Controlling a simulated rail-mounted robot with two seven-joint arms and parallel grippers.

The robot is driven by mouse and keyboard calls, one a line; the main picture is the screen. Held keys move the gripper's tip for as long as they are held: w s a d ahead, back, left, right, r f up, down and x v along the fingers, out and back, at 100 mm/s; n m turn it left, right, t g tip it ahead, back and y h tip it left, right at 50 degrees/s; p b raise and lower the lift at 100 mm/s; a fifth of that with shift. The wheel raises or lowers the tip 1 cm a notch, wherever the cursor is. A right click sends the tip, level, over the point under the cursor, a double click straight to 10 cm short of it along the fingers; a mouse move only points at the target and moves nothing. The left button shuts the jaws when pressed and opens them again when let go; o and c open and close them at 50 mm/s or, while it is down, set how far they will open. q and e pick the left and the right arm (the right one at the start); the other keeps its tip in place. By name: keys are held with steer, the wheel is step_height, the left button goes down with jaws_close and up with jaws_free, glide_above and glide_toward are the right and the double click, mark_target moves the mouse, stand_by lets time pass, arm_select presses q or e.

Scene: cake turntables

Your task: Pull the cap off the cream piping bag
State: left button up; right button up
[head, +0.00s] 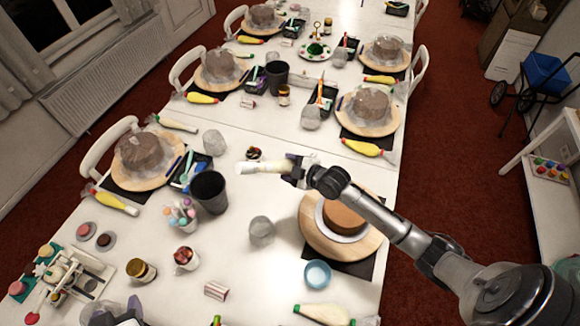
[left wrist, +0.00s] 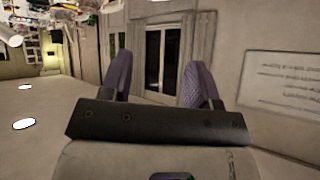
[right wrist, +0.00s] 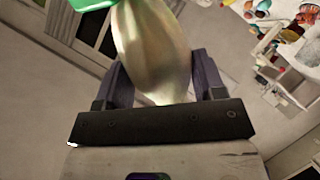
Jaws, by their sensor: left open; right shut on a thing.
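The cream piping bag (head: 264,167) is pale and lies roughly level in the air over the middle of the near table. My right gripper (head: 291,168) is shut on it at its right end, with the other end pointing left. In the right wrist view the bag (right wrist: 150,45) rises from between the fingers (right wrist: 155,85), and a green piece (right wrist: 92,3), which looks like the cap, is cut off by the top edge.
Another piping bag (head: 322,314) lies at the front edge.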

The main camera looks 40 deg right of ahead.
arm_select(q)
steer(key=w+d+r+m+h, duration=0.35)
steer(key=w+d+r, duration=0.3)
steer(key=d, duration=0.35)
steer(key=w+d+r+m+h, duration=0.2)
steer(key=w+d+r+m, duration=0.2)
steer(key=w+d+r, duration=0.4)
steer(key=m+g+h, duration=0.3)
steer(key=m+g, duration=0.5)
steer(key=m, duration=1.5)
glide_toward(240, 171)
steer(key=x, duration=0.2)
steer(key=shift+x, duration=4.6)
